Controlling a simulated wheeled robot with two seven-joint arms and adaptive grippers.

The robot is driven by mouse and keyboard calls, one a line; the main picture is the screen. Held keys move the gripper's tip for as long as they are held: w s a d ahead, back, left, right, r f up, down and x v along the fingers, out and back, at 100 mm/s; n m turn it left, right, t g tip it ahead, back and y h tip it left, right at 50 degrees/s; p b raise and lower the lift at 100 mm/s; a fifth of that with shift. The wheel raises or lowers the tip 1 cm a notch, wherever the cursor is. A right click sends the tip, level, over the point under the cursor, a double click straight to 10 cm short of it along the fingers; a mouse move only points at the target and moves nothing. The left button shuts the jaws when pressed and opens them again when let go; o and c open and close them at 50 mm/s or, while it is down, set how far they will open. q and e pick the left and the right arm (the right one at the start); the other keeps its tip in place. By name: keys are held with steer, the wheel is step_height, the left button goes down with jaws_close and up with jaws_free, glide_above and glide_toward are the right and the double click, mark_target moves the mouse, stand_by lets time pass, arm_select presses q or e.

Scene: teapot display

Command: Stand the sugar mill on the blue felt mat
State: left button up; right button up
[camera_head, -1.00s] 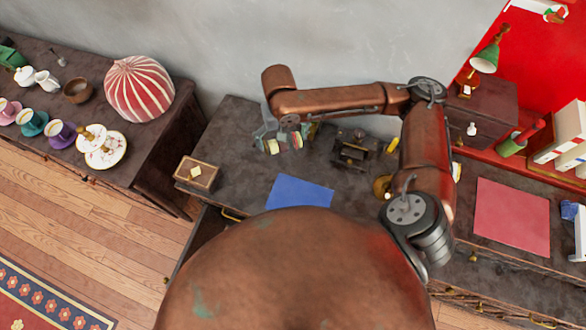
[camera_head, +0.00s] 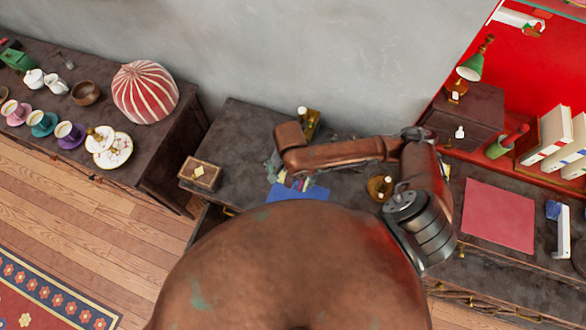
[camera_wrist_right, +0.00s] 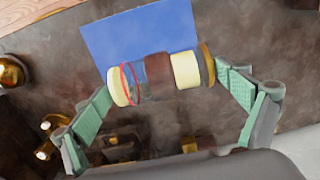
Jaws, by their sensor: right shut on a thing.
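The sugar mill (camera_wrist_right: 157,76) is a clear cylinder with cream ends, a red ring and a brown middle. It lies crosswise between the two green-padded fingers of my right gripper (camera_wrist_right: 166,84), which is shut on it. In the head view the mill (camera_head: 299,184) shows only in part beside the gripper (camera_head: 288,178), under my arm. The blue felt mat (camera_head: 296,194) lies on the dark desk, its near part hidden by my body. The mill overlaps the mat's edge (camera_wrist_right: 140,38) in the wrist view; I cannot tell whether they touch. My left gripper is out of view.
A wooden box (camera_head: 200,174) stands left of the mat. A brass object (camera_head: 380,188) stands right of it, near my arm. A white-topped object (camera_head: 304,117) is at the back. A red mat (camera_head: 498,215) lies at the right. The desk's back left is bare.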

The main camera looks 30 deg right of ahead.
steer(key=w+d+f, duration=0.1)
steer(key=w+f, duration=0.1)
steer(key=w+d+f+b, duration=0.1)
steer(key=w+f, duration=0.1)
steer(key=w+d+f+b, duration=0.1)
steer(key=w+f, duration=0.1)
steer(key=shift+d+f, duration=0.15)
steer(key=shift+d, duration=0.25)
steer(key=f, duration=0.1)
steer(key=f+b, duration=0.1)
steer(key=f, duration=0.2)
steer(key=shift+w+d, duration=0.2)
steer(key=shift+w, duration=0.05)
steer(key=shift+r, duration=0.15)
steer(key=o, duration=1)
steer(key=shift+o, duration=1.1)
